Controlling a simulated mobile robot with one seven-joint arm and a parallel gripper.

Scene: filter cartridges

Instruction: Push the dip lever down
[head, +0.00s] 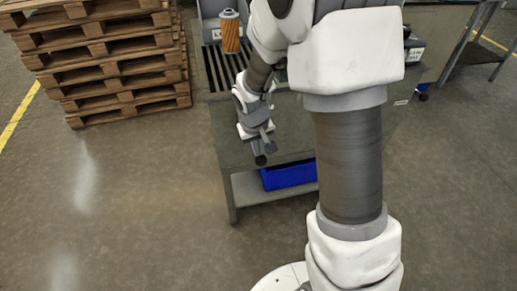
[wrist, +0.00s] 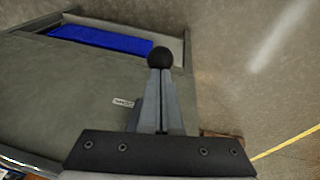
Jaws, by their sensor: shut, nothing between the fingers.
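A black ball knob (head: 260,160), which looks like the end of the dip lever, shows near the bench's front left edge in the head view. In the wrist view the knob (wrist: 160,57) sits right at the tips of my fingers; the lever's rod is not clearly seen. My gripper (head: 264,147) is shut and empty, reaching down over the bench's left part in the head view. In the wrist view its fingers (wrist: 160,75) lie together, pointing at the knob. I cannot tell whether they touch it.
An orange filter cartridge (head: 230,31) stands on a dark slatted rack at the back of the grey bench (head: 232,150). A blue bin (head: 288,176) is on the lower shelf. Stacked wooden pallets (head: 105,60) stand at left. The floor in front is clear.

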